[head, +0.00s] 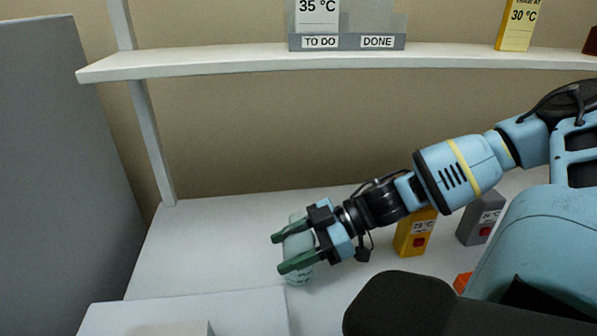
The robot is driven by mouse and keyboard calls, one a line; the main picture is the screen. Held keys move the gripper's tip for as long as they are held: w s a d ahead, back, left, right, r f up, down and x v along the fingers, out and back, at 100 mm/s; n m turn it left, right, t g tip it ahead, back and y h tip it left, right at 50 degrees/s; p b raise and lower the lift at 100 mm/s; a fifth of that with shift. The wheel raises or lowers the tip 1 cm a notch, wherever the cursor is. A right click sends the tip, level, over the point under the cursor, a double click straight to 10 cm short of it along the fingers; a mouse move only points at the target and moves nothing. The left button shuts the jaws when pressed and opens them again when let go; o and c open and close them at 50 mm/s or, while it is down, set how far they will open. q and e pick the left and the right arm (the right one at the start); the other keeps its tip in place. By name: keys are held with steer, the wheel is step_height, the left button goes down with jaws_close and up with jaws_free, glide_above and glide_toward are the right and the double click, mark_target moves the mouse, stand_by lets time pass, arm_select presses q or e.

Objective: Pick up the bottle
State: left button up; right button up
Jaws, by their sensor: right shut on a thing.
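The bottle (297,246) is a pale grey-blue, rounded thing on the white bench, left of the picture's middle. My right gripper (276,253) reaches in from the right, with one green finger at the far side of the bottle and one at the near side. It is shut on the bottle, and the fingers cover part of it. The bottle's base looks close to the bench top; I cannot tell whether it touches. My left gripper is not in view.
A yellow box (413,235) and a grey box (480,218) stand behind my right arm, with an orange thing (463,282) nearer. A white box (250,304) lies at the front left. A shelf (250,62) runs above, with a TO DO/DONE holder (347,42). A grey panel (60,170) bounds the left.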

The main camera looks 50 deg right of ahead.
steer(key=shift+r, duration=0.25)
